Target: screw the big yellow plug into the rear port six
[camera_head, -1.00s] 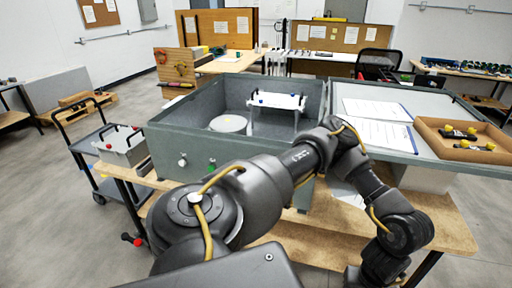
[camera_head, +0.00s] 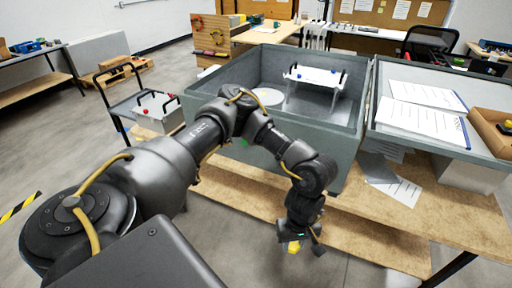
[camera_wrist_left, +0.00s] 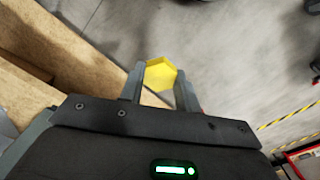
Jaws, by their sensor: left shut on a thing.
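The big yellow plug (camera_wrist_left: 160,75) is between the two fingers of my left gripper (camera_wrist_left: 160,92) in the left wrist view, its hexagonal head showing. In the head view the left gripper (camera_head: 300,240) hangs low in front of the workbench, with a bit of the yellow plug (camera_head: 294,246) showing at its fingers. It is shut on the plug, over open floor. The grey analyser housing (camera_head: 350,160) stands on the bench behind the arm. My arm hides part of its front wall, and I cannot make out port six. My right gripper is not in view.
A wooden workbench (camera_head: 400,240) with a lower shelf lies behind the gripper. A grey lid panel (camera_head: 480,150) with papers and a wooden tray (camera_head: 490,128) are at the right. A trolley (camera_head: 118,105) stands at the left. The floor in front is clear.

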